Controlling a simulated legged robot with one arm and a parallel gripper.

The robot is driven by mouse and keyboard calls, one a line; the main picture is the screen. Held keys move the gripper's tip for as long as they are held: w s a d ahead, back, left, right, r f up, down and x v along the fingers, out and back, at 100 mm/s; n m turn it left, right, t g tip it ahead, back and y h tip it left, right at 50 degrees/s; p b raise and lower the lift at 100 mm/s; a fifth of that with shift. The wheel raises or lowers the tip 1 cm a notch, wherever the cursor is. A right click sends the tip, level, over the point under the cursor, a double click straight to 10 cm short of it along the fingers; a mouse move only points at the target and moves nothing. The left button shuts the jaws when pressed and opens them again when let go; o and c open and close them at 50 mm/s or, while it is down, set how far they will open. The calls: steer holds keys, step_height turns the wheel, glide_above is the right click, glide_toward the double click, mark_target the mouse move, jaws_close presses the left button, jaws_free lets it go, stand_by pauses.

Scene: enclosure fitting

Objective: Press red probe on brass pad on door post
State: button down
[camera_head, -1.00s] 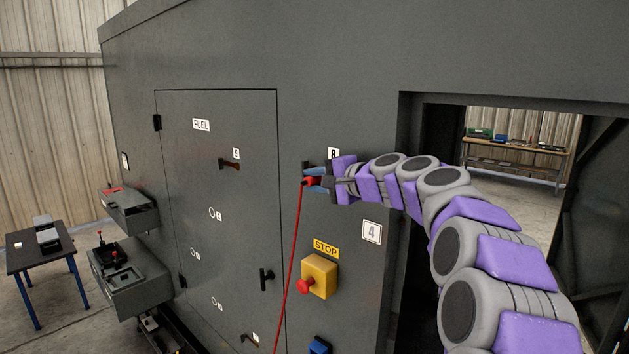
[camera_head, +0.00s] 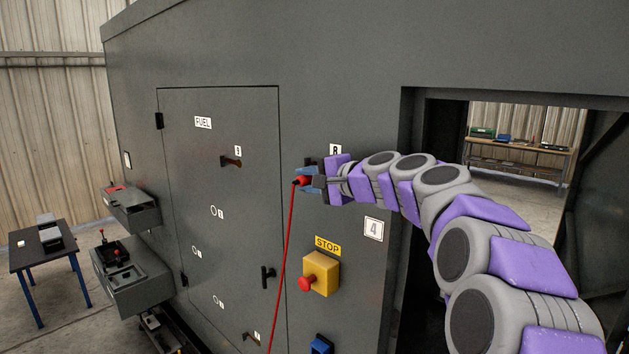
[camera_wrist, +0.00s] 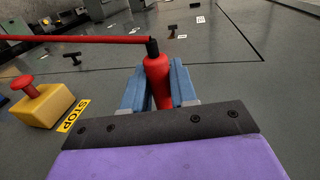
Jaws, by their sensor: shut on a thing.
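My gripper (camera_head: 310,181) is shut on the red probe (camera_head: 299,181), held in front of the grey enclosure wall just right of the FUEL door (camera_head: 205,270). In the wrist view the red probe (camera_wrist: 158,80) sits between the blue fingers (camera_wrist: 160,92). A red lead runs from its black-collared end, leftward there and downward in the head view. The brass pad cannot be made out in either view; the wall by the label above my gripper is partly covered by my arm.
A yellow STOP box (camera_head: 321,274) with a red button sticks out below my gripper. A black door handle (camera_head: 267,277) is to its left. An opening (camera_head: 440,150) lies to the right, with a bench (camera_head: 520,151) beyond. A small table (camera_head: 45,252) stands far left.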

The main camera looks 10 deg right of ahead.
steer(key=shift+s+a+b, duration=0.15)
steer(key=shift+s+a, duration=0.4)
steer(key=shift+a, duration=0.25)
steer(key=shift+s+a+b, duration=0.15)
steer(key=shift+s+a, duration=0.4)
steer(key=shift+a, duration=0.25)
stand_by(0.6)
